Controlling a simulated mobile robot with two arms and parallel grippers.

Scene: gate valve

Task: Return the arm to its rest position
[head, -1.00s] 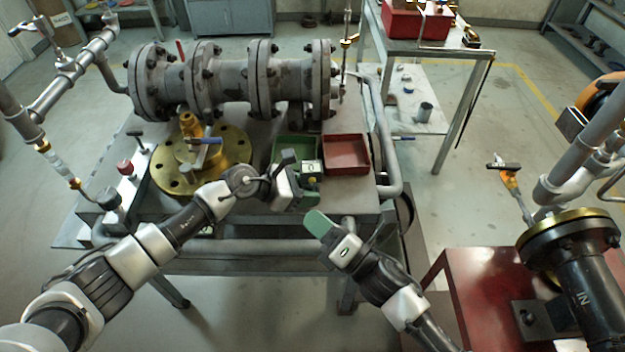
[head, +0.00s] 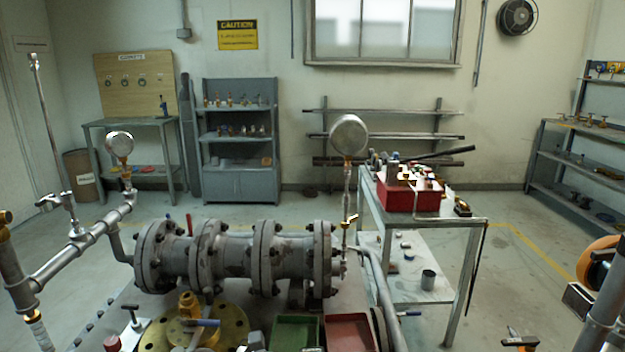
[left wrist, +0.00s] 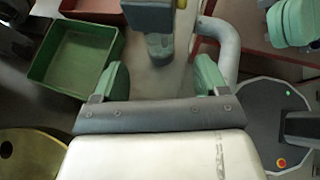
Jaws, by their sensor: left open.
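My left gripper (left wrist: 160,82) shows in the left wrist view with its two green-tipped fingers apart. Nothing is seen between the fingertips. A grey-blue block (left wrist: 150,14) lies just beyond them at the top of that view; I cannot tell what it is. Green pads at the upper right of the wrist view look like part of my right gripper (left wrist: 295,22); its opening is not clear. In the head view neither gripper shows clearly. The green tray (left wrist: 50,75) is left of my left gripper in the wrist view and at the bottom edge of the head view (head: 297,333).
A flanged grey pipe valve (head: 235,258) lies across the bench. A brass flange (head: 230,325) and a red tray (head: 350,332) are in front of it. A side table with a red toolbox (head: 408,192) stands to the right. Open floor lies behind.

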